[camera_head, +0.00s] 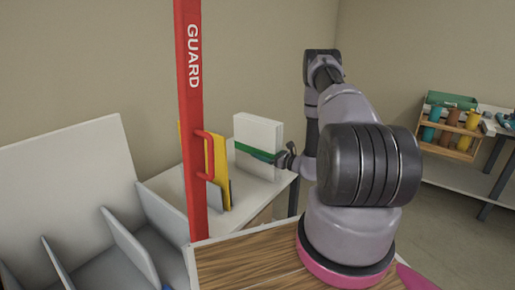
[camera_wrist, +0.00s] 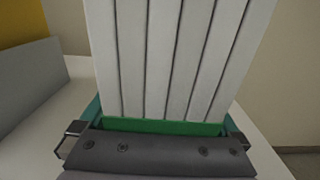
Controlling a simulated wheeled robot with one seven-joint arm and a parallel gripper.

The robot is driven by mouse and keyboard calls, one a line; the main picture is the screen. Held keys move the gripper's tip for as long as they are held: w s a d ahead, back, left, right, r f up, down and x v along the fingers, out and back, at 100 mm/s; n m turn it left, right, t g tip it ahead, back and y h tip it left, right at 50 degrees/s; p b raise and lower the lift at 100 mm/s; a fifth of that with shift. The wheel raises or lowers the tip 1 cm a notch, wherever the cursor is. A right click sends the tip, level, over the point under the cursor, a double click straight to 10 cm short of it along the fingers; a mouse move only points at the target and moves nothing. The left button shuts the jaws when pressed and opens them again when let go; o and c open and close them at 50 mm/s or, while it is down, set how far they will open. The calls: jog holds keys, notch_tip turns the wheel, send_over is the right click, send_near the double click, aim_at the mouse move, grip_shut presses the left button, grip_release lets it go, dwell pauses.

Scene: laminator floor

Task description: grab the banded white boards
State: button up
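The white boards (camera_head: 262,133) stand upright as a stack on a white table, with a green band (camera_head: 243,149) around them. In the wrist view the boards (camera_wrist: 180,60) fill the middle, edges toward me, and the green band (camera_wrist: 165,127) crosses them low down. My gripper (camera_wrist: 165,120) has one teal finger at each side of the stack, close to its outer edges. I cannot tell whether the fingers press on it. In the head view my gripper (camera_head: 264,156) is at the band, partly hidden by my arm.
A red GUARD post (camera_head: 190,120) with a handle stands left of the boards. A yellow board (camera_head: 218,165) and a grey divider stand between them. A white slotted rack (camera_head: 75,200) is at the left. A wooden rack of bottles (camera_head: 449,132) is far right.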

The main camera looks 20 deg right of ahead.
grip_shut()
jog(key=shift+r, duration=0.15)
